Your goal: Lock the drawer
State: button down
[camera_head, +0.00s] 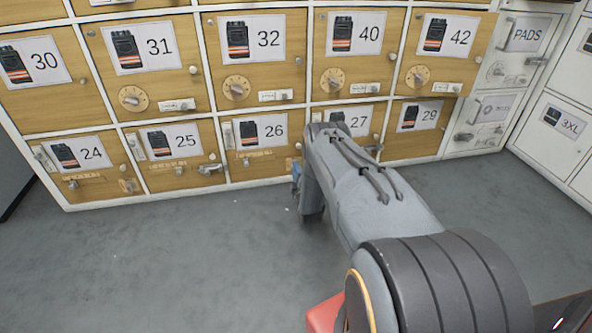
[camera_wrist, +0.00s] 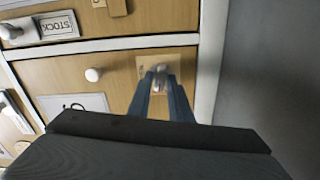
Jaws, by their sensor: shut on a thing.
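My gripper (camera_wrist: 160,80) is in the wrist view, its two dark fingers closed on a small metallic piece (camera_wrist: 160,72), a key or turn handle. This piece stands on a light square plate on a wooden front (camera_wrist: 115,68). The front has a round white knob (camera_wrist: 93,75) and a pale label, partly covered by my wrist. It looks flush with its white frame. In the head view my arm hides most of my gripper; a bluish finger part (camera_head: 296,172) shows near the lower right corner of the front numbered 26 (camera_head: 262,160).
Several numbered wooden fronts with dials or handles fill the cabinet, among them 25 (camera_head: 180,155) and 32 (camera_head: 252,65). White lockers (camera_head: 560,130) stand at the right. The grey floor (camera_head: 170,260) before the cabinet is clear.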

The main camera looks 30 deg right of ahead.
jog(key=shift+n, duration=1.1)
jog(key=c, duration=1.8)
grip_release()
jog(key=p+v, duration=0.4)
jog(key=v, duration=0.4)
jog(key=shift+w, duration=0.15)
